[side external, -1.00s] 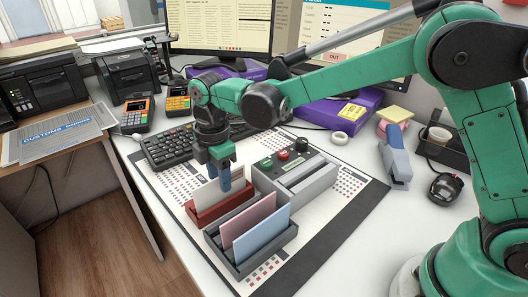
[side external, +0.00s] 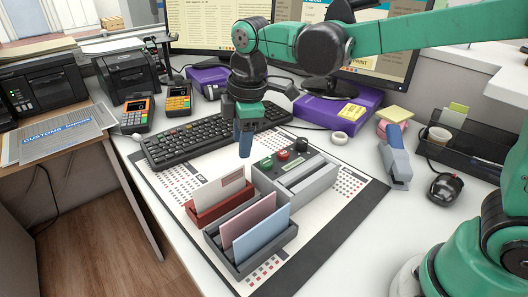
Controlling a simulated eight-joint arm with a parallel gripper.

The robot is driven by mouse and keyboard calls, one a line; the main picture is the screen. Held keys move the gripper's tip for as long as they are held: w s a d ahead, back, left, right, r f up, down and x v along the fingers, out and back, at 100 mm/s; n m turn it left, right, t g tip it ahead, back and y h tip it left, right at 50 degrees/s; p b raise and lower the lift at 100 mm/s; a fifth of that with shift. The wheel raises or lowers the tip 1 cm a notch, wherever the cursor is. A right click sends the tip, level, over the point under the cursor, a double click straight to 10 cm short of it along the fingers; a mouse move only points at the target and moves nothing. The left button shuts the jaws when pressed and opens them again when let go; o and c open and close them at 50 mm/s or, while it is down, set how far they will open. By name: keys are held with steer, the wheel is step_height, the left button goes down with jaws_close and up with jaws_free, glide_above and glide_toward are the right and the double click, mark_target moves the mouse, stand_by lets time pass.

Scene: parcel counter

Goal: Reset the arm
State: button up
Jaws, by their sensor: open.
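My gripper (side external: 245,150) points down above the far part of the counter mat, with its blue fingers just behind the card holders in the picture. It is open and nothing shows between the fingers; the gap itself is hard to see from this side. A white card (side external: 217,190) stands in the red holder (side external: 212,214), clear of the fingers. A pink card (side external: 250,221) and a light blue card (side external: 262,232) stand in the dark grey holder (side external: 240,268) in front.
A grey device (side external: 310,186) with green, red and black buttons stands right of the red holder. A black keyboard (side external: 190,145) lies behind. The mat's right side (side external: 340,215) is clear.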

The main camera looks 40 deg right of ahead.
steer(key=s+d+m+t, duration=0.5)
steer(key=s+d+m, duration=0.4)
steer(key=m, duration=0.4)
steer(key=shift+s+f+m, duration=0.3)
steer(key=shift+s, duration=0.1)
stand_by(0.5)
